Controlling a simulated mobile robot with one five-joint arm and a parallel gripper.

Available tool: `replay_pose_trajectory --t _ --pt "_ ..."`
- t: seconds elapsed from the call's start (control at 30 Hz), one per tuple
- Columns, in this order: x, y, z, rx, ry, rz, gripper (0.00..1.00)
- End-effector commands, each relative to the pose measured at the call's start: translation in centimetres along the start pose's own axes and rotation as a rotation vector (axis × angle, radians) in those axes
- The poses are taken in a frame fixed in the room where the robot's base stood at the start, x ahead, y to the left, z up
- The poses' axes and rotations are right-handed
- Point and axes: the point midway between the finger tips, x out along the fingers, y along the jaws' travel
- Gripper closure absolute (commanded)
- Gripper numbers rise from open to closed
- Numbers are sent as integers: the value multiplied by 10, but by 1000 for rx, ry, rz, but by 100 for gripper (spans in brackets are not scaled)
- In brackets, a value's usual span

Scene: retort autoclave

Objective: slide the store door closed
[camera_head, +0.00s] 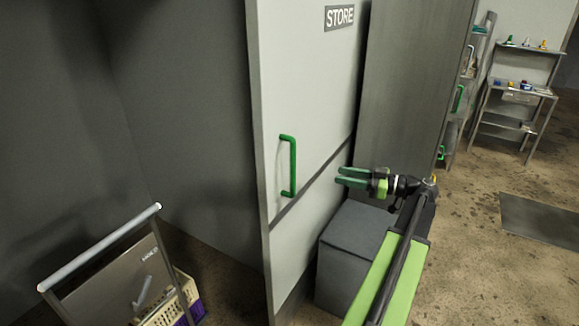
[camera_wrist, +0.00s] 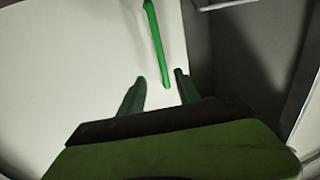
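The store door (camera_head: 308,80) is a pale panel with a STORE sign and a dark horizontal strip, left of centre in the head view. Its green vertical bar handle (camera_head: 292,166) stands near the door's left edge. The dark opening lies to the left of the door. My gripper (camera_head: 345,176) is open and empty, to the right of the handle and apart from it. In the wrist view, my gripper's fingers (camera_wrist: 157,80) are spread, with the lower end of the handle (camera_wrist: 157,45) ahead of and between them. The fingers do not visibly touch it.
A grey box (camera_head: 350,258) stands on the floor before the door, below my arm. A metal-handled cart (camera_head: 110,285) and a crate (camera_head: 190,298) stand at lower left. Shelves (camera_head: 520,90) stand at far right. The floor at right is mostly open, with a dark mat (camera_head: 540,222).

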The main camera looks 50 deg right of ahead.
Motion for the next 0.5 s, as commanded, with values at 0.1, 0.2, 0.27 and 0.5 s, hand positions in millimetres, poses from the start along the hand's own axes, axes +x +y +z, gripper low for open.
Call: replay_pose_trajectory --t 0.1,0.2,0.27,0.5 --pt "26 -3 0 1 -1 -8 60" --pt "53 -4 0 2 -1 -12 60" --pt "69 -4 0 2 -2 -12 60" --pt "130 -5 1 3 -2 -14 60"
